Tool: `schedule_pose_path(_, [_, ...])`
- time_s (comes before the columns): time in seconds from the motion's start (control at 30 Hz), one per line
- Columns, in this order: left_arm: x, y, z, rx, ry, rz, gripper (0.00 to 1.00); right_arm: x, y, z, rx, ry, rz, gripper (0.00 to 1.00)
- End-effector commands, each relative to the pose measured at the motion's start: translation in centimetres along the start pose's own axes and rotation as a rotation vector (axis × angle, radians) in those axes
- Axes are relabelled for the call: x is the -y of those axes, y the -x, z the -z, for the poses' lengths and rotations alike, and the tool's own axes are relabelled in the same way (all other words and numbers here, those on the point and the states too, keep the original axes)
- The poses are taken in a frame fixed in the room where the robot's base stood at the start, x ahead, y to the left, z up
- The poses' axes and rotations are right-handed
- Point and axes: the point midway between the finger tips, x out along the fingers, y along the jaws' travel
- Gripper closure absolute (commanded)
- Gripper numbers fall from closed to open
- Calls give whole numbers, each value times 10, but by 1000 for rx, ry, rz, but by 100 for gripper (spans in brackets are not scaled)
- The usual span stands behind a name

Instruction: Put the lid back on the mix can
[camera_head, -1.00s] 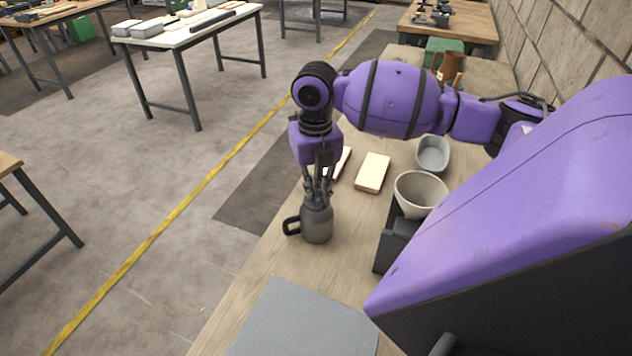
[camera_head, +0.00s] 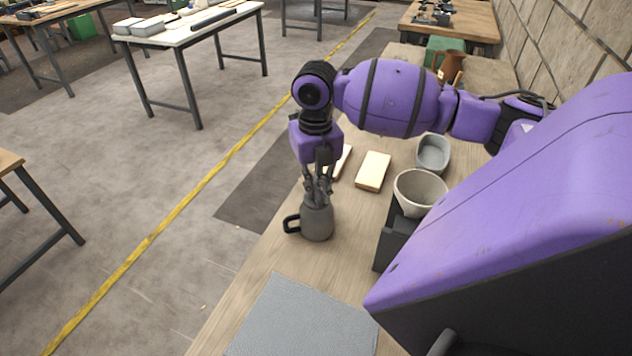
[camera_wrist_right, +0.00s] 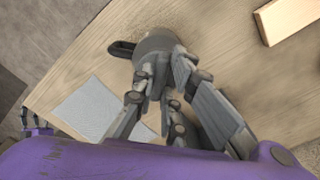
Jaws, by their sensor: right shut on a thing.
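The grey mix can (camera_head: 318,227) stands upright on the wooden bench, with its dark handle pointing left. In the right wrist view the can (camera_wrist_right: 156,43) is just beyond the fingertips. My right gripper (camera_head: 319,199) points down at the top of the can. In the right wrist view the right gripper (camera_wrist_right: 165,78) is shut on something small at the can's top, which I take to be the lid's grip. The fingers hide the lid, so I cannot tell how it sits on the rim.
A grey mat (camera_head: 300,318) lies nearer on the bench (camera_head: 258,268). A pale block (camera_head: 373,171), a light bowl (camera_head: 420,190) and a grey tub (camera_head: 433,153) are behind and right of the can. The bench's left edge is close to the can.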

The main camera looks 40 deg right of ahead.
Motion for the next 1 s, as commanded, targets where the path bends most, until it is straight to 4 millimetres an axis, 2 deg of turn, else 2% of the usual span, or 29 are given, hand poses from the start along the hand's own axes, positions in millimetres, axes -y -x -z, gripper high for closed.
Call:
schedule_pose_path(0.1, [-1, 0, 0, 0, 3, 0, 38, 0, 0, 0, 0, 0, 0, 100])
schedule_pose_path(0.13, [-1, 0, 0, 0, 3, 0, 38, 0, 0, 0, 0, 0, 0, 86])
schedule_pose_path(0.3, [-2, 0, 0, -1, 6, 0, 38, 0, 0, 0, 0, 0, 0, 66])
schedule_pose_path(0.5, [-2, 0, 0, 1, 6, 0, 38, 0, 0, 0, 0, 0, 0, 66])
schedule_pose_path(0.63, [-1, -1, -1, 2, 6, 0, 38, 0, 0, 0, 0, 0, 0, 49])
schedule_pose_path(0.67, [-1, -1, -1, 2, 6, 0, 38, 0, 0, 0, 0, 0, 0, 47])
schedule_pose_path(1.0, [0, -1, -1, 2, 3, 1, 38, 0, 2, 0, 1, 0, 0, 47])
